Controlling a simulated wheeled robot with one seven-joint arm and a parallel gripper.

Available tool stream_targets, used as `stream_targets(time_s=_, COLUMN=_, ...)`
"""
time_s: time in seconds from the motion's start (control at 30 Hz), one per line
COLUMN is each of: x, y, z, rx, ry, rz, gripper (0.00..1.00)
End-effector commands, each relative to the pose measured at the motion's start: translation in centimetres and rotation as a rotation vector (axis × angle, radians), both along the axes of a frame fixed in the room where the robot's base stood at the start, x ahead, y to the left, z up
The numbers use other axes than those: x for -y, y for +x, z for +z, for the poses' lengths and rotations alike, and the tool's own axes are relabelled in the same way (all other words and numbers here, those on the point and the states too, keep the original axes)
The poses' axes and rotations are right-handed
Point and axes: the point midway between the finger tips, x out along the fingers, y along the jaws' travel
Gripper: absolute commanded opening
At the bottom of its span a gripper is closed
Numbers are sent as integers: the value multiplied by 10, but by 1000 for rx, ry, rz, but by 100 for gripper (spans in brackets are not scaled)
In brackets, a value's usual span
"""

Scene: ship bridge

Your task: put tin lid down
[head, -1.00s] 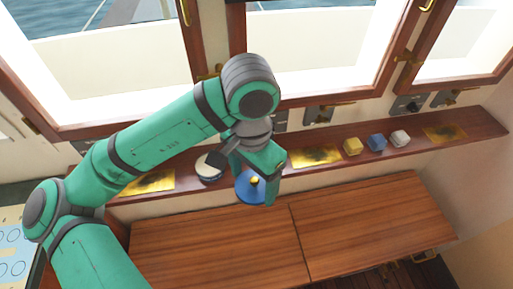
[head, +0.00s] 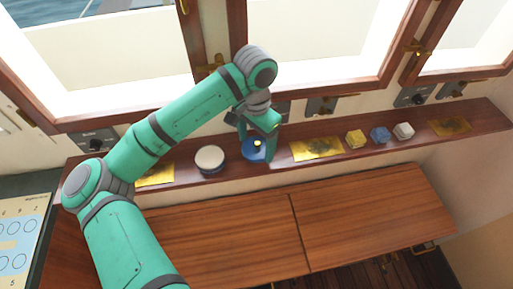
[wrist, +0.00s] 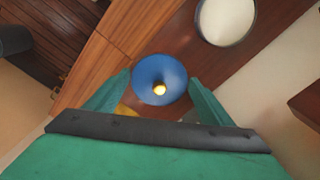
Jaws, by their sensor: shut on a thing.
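In the wrist view the lid (wrist: 150,72) lies between the two fingertips (wrist: 160,92), knob towards the camera. In the head view it appears over the window shelf, just right of the tin; I cannot tell whether it touches the shelf. The round tin (head: 210,158) has a cream top and a dark blue side, and stands on the shelf. It also shows in the wrist view (wrist: 228,18).
The wooden shelf (head: 377,153) runs under the windows. Right of the lid are a gold plate (head: 317,149) and yellow (head: 355,139), blue (head: 380,135) and white (head: 403,131) blocks. Another gold plate (head: 155,174) lies left. A wooden cabinet top (head: 370,220) is clear below.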

Motion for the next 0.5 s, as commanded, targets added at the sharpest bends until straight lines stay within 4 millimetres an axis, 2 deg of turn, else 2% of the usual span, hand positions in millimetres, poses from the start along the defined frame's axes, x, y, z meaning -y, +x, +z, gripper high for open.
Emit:
stream_targets(time_s=0.2, x=1, y=12, z=-15, rx=0, ry=1, rz=0, gripper=54)
stream_targets(time_s=0.37, x=1, y=11, z=-37, rx=0, ry=1, rz=-2, gripper=54)
stream_targets(time_s=0.5, x=2, y=12, z=-44, rx=2, ry=1, rz=-3, gripper=54)
